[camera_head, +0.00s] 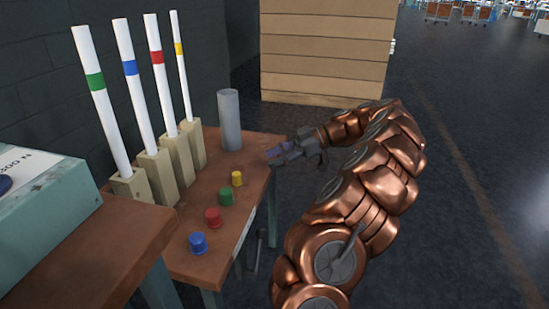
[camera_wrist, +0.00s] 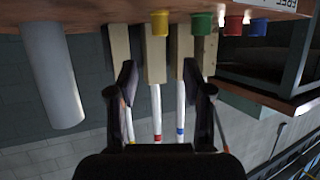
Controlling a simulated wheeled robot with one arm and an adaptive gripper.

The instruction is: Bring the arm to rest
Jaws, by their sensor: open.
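My gripper (camera_head: 279,152) is at the end of my copper-coloured arm, by the right edge of the brown table (camera_head: 187,262), near the grey cylinder. In the wrist view its two dark fingers (camera_wrist: 165,85) stand apart with nothing held between them. The wrist view is upside down. My arm reaches from the lower middle of the head view up and bends back to the left. The gripper appears clear of the caps and tubes.
White tubes with green (camera_head: 95,81), blue (camera_head: 130,67), red (camera_head: 157,57) and yellow (camera_head: 178,48) bands stand in wooden blocks. A grey cylinder (camera_head: 229,120) and yellow (camera_head: 237,178), green (camera_head: 226,196), red (camera_head: 213,217) and blue (camera_head: 198,243) caps stand on the table. Open floor lies right.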

